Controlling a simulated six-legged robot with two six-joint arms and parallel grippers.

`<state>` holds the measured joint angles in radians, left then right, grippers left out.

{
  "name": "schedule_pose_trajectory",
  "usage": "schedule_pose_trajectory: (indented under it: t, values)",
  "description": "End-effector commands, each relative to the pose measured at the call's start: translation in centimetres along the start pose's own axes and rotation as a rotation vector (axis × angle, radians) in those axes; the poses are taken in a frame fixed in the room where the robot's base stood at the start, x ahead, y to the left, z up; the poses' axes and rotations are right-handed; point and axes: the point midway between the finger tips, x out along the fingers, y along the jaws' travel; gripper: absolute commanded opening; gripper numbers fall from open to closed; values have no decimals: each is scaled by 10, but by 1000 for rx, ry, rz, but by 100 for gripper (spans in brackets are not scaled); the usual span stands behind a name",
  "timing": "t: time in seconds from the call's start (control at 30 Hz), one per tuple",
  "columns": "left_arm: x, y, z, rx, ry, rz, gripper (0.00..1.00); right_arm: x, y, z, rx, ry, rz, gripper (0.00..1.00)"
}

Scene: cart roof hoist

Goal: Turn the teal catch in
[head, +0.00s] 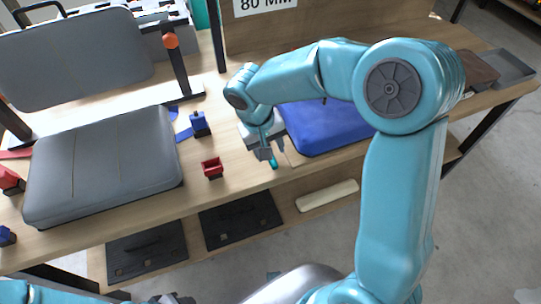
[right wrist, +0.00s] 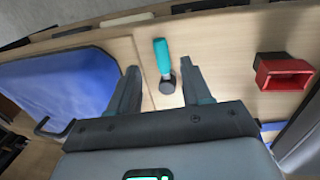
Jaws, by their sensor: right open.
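The teal catch (right wrist: 161,55) is a short teal handle on a dark round pivot at the edge of the wooden bench. In the right wrist view it points up, toward the bench edge. My right gripper (right wrist: 160,78) is open, with one finger on each side of the catch and gaps between. In the head view the right gripper (head: 266,150) is over the bench front and the catch's teal tip (head: 273,163) shows just below it; the rest is hidden. My left arm shows at the bottom left; its jaws are not clear.
A blue pad (head: 325,127) lies beside the catch. A red open-topped block (head: 212,167) and a blue block (head: 200,124) stand left of the gripper. A grey cushion (head: 100,165) lies further left. Black trays (head: 240,221) sit on the lower shelf.

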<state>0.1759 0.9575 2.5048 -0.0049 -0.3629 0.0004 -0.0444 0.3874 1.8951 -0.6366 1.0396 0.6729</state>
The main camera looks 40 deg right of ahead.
Motion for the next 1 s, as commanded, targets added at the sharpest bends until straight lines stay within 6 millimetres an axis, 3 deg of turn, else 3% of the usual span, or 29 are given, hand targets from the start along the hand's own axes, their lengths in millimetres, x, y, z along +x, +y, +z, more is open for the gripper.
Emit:
schedule_pose_trajectory:
  t: [0.1, 0.23, 0.6, 0.63, 0.77, 1.0]
  values:
    - [1, 0, 0, 0, 0, 0, 43, 23, -1, 0, -2, -4, 0, 48]
    - [2, -1, 0, 0, 0, 0, 43, 37, -2, -2, -3, -2, 0, 48]
    - [2, -1, 0, 0, 0, 0, 43, 44, -2, -3, -4, 1, -1, 48]
    - [2, -1, 0, 0, 0, 0, 43, 44, -2, -3, -4, 1, -1, 42]
    - [2, -1, 0, 0, 0, 0, 43, 44, -2, -3, -4, 0, -1, 0]
    - [2, -1, 0, 0, 0, 0, 43, 44, -2, -3, -8, 1, -1, 0]
